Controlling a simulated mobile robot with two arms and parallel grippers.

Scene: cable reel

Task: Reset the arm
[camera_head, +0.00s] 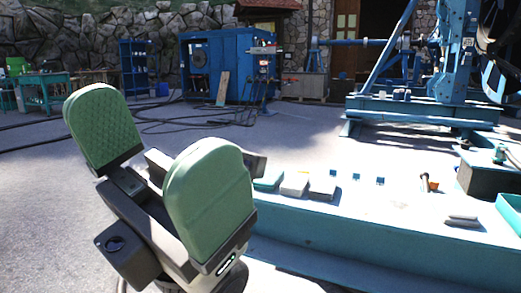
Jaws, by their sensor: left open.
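My left gripper (154,148) fills the lower left of the head view. Its two broad green-padded fingers point up and stand wide apart, with nothing between them. It is in front of and to the left of a low teal bench with a pale top (377,215), and its right finger overlaps the bench's left end in the picture. I cannot tell whether they touch. My right gripper is not in view.
Several flat blocks (294,184) and an orange-handled tool (427,182) lie on the bench. A dark box (488,176) sits at its right. Behind are a blue machine (215,65), loose cables (165,122) and a large blue reel frame (420,106).

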